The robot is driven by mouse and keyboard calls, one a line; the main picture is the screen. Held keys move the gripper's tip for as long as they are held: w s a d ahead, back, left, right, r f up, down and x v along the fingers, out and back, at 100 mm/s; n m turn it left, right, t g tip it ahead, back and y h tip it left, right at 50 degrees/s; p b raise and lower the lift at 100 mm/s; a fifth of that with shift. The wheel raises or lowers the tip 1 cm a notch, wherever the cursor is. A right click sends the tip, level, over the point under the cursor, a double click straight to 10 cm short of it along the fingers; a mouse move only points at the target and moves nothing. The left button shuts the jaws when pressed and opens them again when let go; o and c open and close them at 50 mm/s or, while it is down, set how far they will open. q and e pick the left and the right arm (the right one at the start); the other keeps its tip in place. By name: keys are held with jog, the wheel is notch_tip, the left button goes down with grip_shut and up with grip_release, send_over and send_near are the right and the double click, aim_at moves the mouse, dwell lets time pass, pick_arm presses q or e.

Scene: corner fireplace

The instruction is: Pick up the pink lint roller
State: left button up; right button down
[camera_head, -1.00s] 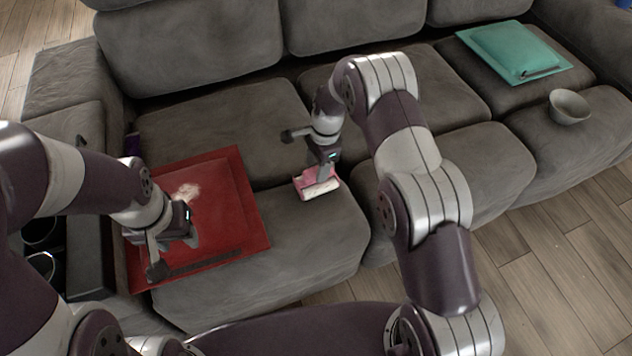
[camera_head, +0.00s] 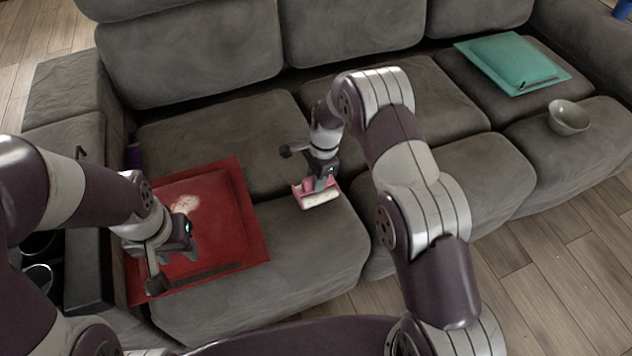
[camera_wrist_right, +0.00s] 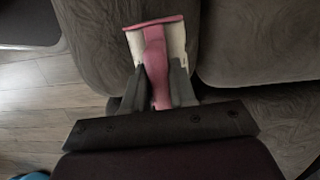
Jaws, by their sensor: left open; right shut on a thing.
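The pink lint roller (camera_head: 318,196) has a pink handle and frame and a white roll. It is at the front of the grey sofa seat in the head view. My right gripper (camera_head: 318,180) is shut on its handle from above. In the right wrist view the pink handle of the lint roller (camera_wrist_right: 155,62) runs between the two fingers of my right gripper (camera_wrist_right: 164,88), with the white roll beyond them. I cannot tell whether the roller touches the cushion. My left gripper (camera_head: 172,262) is open and empty over the red cushion.
The red cushion (camera_head: 225,215) with a pale patch lies on the left seat. A teal cushion (camera_head: 510,60) and a grey bowl (camera_head: 568,117) are on the right seats. Cup holders (camera_head: 38,272) are in the console at left. Wooden floor (camera_head: 560,255) is clear at right.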

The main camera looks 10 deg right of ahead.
jog(key=r, duration=0.2)
jog(key=r+p, duration=0.1)
jog(key=shift+s+d+r, duration=0.1)
jog(key=shift+d+r, duration=0.2)
jog(key=s+d+r+p, duration=0.1)
jog(key=s+d+r, duration=0.1)
jog(key=d, duration=0.3)
jog(key=s+d+r+p, duration=0.1)
jog(key=s+d+r, duration=0.1)
jog(key=d+r, duration=0.2)
jog(key=shift+d, duration=0.65)
